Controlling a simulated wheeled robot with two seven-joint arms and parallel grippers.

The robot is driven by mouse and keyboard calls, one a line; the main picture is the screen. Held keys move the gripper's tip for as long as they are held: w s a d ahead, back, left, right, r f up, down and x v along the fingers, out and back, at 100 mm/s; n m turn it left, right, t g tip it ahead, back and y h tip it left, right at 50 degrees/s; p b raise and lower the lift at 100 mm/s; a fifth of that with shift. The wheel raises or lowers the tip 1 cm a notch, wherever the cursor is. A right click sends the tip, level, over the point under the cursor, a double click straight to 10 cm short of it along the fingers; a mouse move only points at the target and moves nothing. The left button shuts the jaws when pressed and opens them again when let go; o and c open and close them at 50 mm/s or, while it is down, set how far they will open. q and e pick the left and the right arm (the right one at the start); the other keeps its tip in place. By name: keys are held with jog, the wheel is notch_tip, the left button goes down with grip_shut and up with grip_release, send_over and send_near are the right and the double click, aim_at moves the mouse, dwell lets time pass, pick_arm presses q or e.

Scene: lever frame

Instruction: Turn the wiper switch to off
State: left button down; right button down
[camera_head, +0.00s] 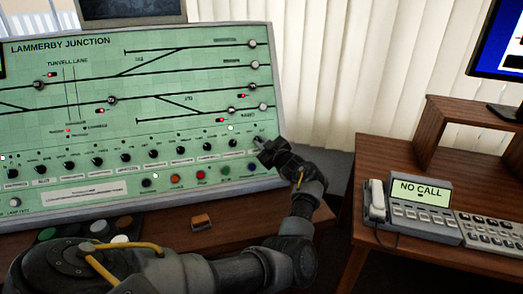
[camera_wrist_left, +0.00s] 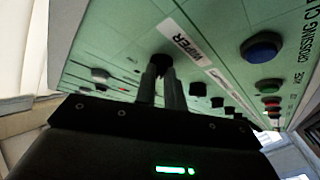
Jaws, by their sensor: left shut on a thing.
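The wiper switch (camera_wrist_left: 160,60) is a small dark knob on the green panel (camera_head: 200,100), beside a white label (camera_wrist_left: 186,43) reading WIPER in the left wrist view. My left gripper (camera_head: 262,143) reaches the right end of the panel's row of black knobs. In the left wrist view its two fingers (camera_wrist_left: 161,78) are shut around the wiper switch. The fingers cover most of the knob, so its pointing direction cannot be told. My right gripper is not in view.
Other black knobs (camera_head: 232,143) run leftward along the panel, with coloured buttons (camera_head: 201,174) below. A blue button (camera_wrist_left: 262,47) is near the gripper in the left wrist view. A brown desk with a phone console (camera_head: 420,208) stands to the right.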

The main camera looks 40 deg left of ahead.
pick_arm(q)
jog(key=shift+n, duration=0.3)
jog(key=c, duration=1.5)
grip_release()
